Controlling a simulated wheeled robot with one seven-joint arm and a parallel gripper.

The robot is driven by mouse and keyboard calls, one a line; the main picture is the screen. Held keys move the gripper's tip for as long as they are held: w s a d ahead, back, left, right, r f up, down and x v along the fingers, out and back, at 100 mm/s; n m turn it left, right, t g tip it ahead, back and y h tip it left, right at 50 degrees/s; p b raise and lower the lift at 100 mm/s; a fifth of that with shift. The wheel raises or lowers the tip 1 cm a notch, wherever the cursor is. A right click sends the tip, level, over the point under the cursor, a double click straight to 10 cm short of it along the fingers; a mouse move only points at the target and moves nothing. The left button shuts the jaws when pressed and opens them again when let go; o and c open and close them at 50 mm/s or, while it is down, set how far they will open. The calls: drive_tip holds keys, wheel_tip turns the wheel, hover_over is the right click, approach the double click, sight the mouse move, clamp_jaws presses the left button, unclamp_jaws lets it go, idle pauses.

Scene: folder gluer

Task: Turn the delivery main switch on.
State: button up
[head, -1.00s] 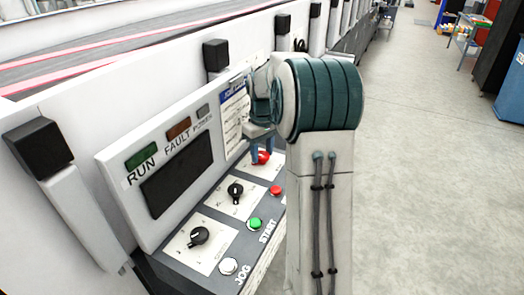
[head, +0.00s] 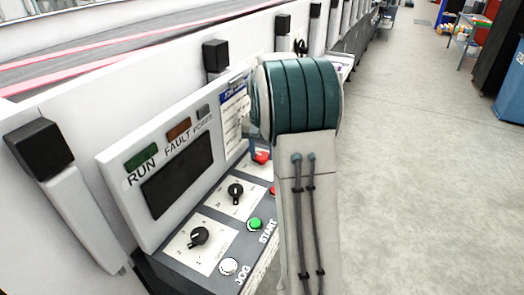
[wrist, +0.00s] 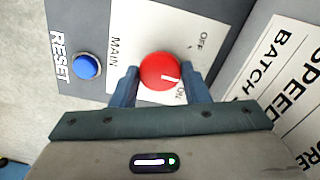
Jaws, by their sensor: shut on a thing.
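The main switch (wrist: 159,71) is a round red knob on a white plate marked MAIN, OFF and ON in the wrist view. The white mark on its face points toward the ON label. My gripper (wrist: 160,84) is shut on the knob, with one blue finger on either side. In the head view the red knob (head: 261,157) shows only in part at the far end of the control panel. My own arm hides the gripper there.
The head view shows two black selector knobs (head: 235,190), a green START button (head: 255,224) and a white JOG button (head: 228,266) nearby. A blue RESET button (wrist: 85,66) is beside the main switch plate. Open floor (head: 420,180) lies right.

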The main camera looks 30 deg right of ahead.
drive_tip(key=m, duration=0.4)
drive_tip(key=shift+r+m, duration=0.1)
drive_tip(key=shift+m, duration=0.2)
drive_tip(key=shift+m+p, duration=0.55)
drive_tip(key=shift+m, duration=1.35)
drive_tip(key=o, duration=1)
drive_tip(key=shift+c, duration=0.2)
wheel_tip(320, 180, up, 14)
drive_tip(key=shift+b, duration=0.3)
